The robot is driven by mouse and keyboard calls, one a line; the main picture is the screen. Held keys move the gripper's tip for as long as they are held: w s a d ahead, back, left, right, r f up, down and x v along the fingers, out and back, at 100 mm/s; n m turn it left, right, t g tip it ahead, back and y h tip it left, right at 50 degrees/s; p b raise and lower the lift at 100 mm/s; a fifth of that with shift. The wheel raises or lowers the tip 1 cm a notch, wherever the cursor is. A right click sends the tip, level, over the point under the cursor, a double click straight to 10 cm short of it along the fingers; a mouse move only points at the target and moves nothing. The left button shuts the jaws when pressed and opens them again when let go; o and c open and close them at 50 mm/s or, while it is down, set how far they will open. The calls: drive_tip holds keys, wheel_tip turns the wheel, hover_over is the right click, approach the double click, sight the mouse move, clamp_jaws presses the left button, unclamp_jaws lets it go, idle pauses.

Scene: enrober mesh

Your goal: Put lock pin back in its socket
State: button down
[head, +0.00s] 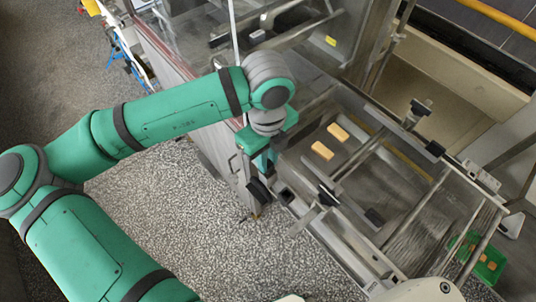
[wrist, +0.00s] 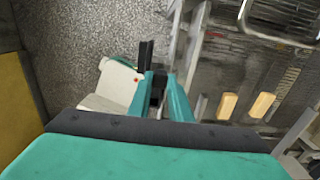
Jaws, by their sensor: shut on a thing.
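My gripper (head: 265,162) is at the near left corner of the metal conveyor frame, pointing down. In the wrist view its two teal fingers (wrist: 161,88) are closed around a dark object, which I take to be the lock pin (wrist: 146,54). In the head view a black piece (head: 259,190) shows just below the fingers, partly hidden by them. A small dark square opening (head: 286,196), possibly the socket, is in the frame to the right of the gripper. I cannot tell whether the pin touches the frame.
Two orange-tan blocks (head: 322,150) (head: 338,132) lie on the mesh bed. Speckled floor (head: 190,215) is open at the left.

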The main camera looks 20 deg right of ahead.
drive_tip(key=shift+f, duration=0.65)
idle(0.8)
drive_tip(key=c, duration=1.5)
unclamp_jaws()
drive_tip(key=shift+c, duration=0.2)
wheel_tip(320, 180, up, 11)
drive_tip(key=shift+f, duration=0.1)
